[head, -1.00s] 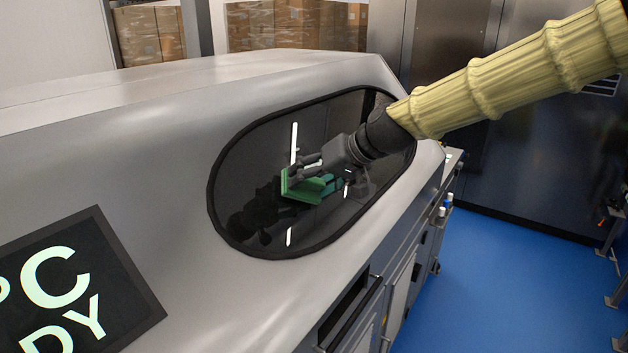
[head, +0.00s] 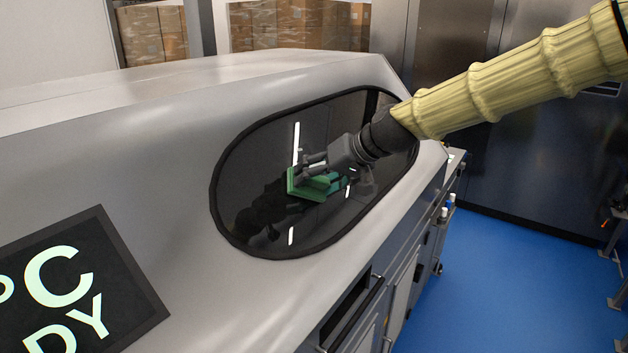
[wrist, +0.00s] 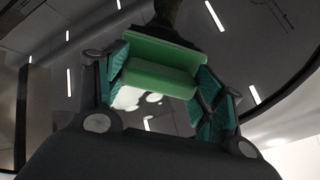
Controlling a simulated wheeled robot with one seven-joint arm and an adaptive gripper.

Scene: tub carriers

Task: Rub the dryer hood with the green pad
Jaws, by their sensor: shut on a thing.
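The dryer hood (head: 140,130) is a large pale grey metal body with a dark oval window (head: 255,180) in a black rim. My gripper (head: 318,178) is shut on the green pad (head: 305,187), in front of the window. In the wrist view the green pad (wrist: 160,68) sits between the teal-lined fingers of my gripper (wrist: 165,85). The window's dark, glossy surface behind it shows reflections of lights and of my arm. I cannot tell for certain whether the pad touches the glass.
A dark sign with pale letters (head: 75,290) is on the hood at lower left. Below the hood are cabinet fronts with a handle (head: 355,310). Blue floor (head: 500,290) is open at right. Boxes (head: 300,25) and metal cabinets (head: 540,130) stand behind.

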